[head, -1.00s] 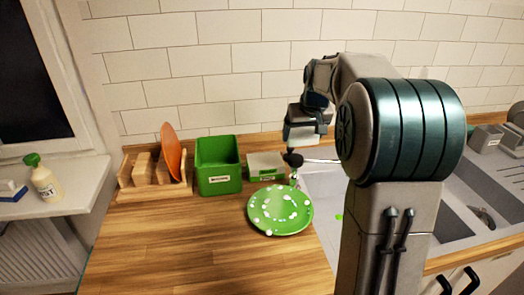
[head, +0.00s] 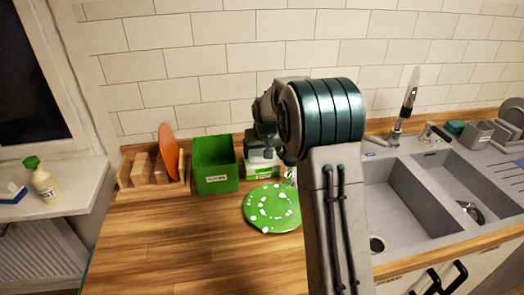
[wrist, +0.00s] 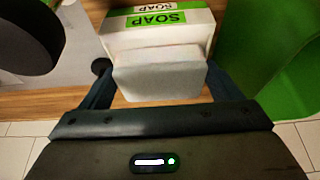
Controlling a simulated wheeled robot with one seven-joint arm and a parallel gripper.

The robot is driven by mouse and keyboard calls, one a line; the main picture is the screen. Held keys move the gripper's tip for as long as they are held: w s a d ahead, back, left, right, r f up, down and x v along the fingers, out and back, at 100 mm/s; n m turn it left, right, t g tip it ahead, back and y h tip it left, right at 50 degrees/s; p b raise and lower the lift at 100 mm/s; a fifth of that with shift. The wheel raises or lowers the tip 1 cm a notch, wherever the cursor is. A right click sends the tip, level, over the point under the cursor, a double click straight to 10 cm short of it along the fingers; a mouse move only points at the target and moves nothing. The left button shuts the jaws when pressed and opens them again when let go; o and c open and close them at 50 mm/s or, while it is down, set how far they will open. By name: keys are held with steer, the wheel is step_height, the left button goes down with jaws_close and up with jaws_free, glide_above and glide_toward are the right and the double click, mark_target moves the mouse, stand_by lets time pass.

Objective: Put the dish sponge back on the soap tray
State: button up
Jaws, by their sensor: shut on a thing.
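My gripper (head: 262,141) is over the back of the worktop, at the soap tray (head: 262,172). In the wrist view the two dark fingers are shut on a pale grey-white block, the dish sponge (wrist: 160,82). The sponge is also partly visible below the gripper in the head view (head: 261,155). The soap tray is a white box with green SOAP labels; it lies just beyond the sponge in the wrist view (wrist: 168,19). The sponge overlaps the tray in both views. I cannot tell whether it touches the tray. My gripper hides part of the tray's top.
A green bin (head: 216,166) stands close left of the tray. A green plate with white spots (head: 271,207) lies in front. A wooden rack (head: 146,175) is further left, the sink (head: 395,195) right. A teal block (head: 455,127) lies behind the sink. The front-left worktop is clear.

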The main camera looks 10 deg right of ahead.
steer(key=shift+f, duration=0.25)
steer(key=shift+f, duration=0.2)
steer(key=o, duration=0.9)
steer(key=shift+c, duration=0.2)
steer(key=shift+r, duration=0.1)
